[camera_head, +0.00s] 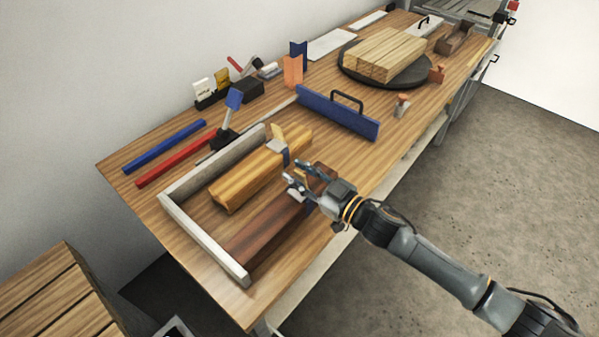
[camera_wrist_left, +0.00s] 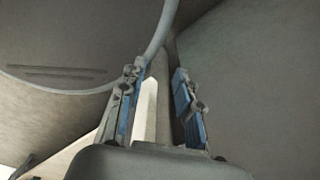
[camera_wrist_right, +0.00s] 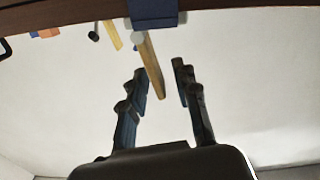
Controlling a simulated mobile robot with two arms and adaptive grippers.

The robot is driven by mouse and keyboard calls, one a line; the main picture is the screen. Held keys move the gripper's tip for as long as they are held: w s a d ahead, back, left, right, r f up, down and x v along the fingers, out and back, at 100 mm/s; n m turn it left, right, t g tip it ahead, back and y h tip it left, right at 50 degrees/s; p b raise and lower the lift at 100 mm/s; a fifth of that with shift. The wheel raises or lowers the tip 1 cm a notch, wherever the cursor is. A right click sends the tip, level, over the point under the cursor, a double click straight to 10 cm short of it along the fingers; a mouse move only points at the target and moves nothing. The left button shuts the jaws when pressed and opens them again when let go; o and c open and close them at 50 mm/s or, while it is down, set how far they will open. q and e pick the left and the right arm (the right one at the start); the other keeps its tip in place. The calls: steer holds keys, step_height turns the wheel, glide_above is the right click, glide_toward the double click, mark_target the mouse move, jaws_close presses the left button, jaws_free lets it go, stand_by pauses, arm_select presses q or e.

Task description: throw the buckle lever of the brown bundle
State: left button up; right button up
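The brown bundle (camera_head: 262,232) is a long dark-brown stack lying at the table's near end. In the right wrist view its edge (camera_wrist_right: 60,14) runs along the top, with a blue strap (camera_wrist_right: 153,10) around it. Its light wooden buckle lever (camera_wrist_right: 152,66) sticks out from a grey pivot at the strap. My right gripper (camera_head: 298,178) is over the far part of the brown bundle. It is open, the lever's free end reaching between its fingers (camera_wrist_right: 163,88) with gaps on both sides. My left gripper (camera_wrist_left: 160,95) is open and empty, outside the head view.
A yellow bundle (camera_head: 240,185) with its own upright lever (camera_head: 278,133) lies alongside. A pale L-shaped fence (camera_head: 205,238) borders both bundles. A blue bar with a handle (camera_head: 325,107) and a dark turntable with planks (camera_head: 415,80) stand farther along.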

jaws_close()
steer(key=shift+s, duration=0.1)
steer(key=n, duration=0.2)
steer(key=s+a+n, duration=0.1)
steer(key=shift+f, duration=0.3)
steer(key=shift+s+a+f+n, duration=0.25)
steer(key=shift+f+n, duration=0.05)
steer(key=shift+n, duration=0.7)
steer(key=shift+s+a+f+n, duration=0.2)
steer(key=shift+a+f+n, duration=0.1)
steer(key=shift+n, duration=0.7)
jaws_free()
